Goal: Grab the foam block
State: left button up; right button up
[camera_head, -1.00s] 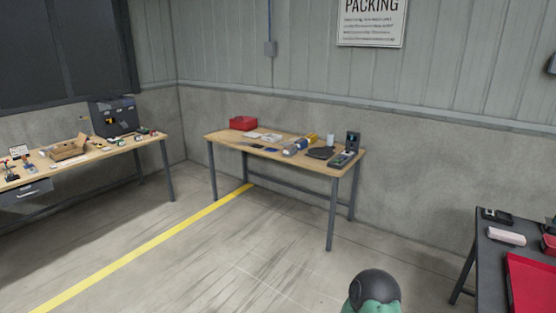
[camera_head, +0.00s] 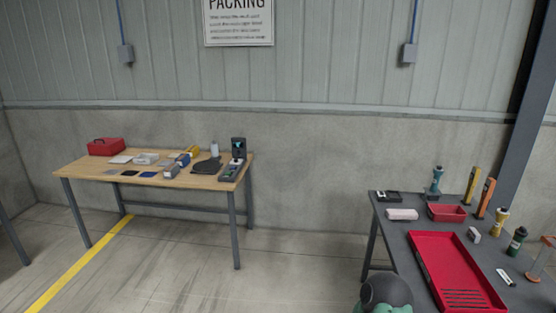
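A pale pinkish, soft-edged block (camera_head: 402,214) lies on the dark table (camera_head: 387,238) at the right, near its back left corner; it looks like the foam block. A smaller grey-white block (camera_head: 474,235) stands farther right on the same table, beside the large red tray. I cannot tell for certain from this distance which is foam. Neither of my grippers is in view. Only a rounded dark and green part of my own body shows at the bottom edge.
A large red tray (camera_head: 422,252) fills much of the dark table. Behind it are a small red bin (camera_head: 446,212), a black device (camera_head: 388,196) and several upright tools and bottles. A cluttered wooden table (camera_head: 78,173) stands at the left. Open floor lies between the tables.

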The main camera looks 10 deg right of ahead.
aim_at(390, 213)
jog(key=i+l+z, duration=0.15)
jog(key=i+z, duration=0.25)
jog(key=i, duration=0.45)
jog(key=i+j+z, duration=0.1)
jog(key=i+z, duration=0.25)
jog(key=i, duration=0.55)
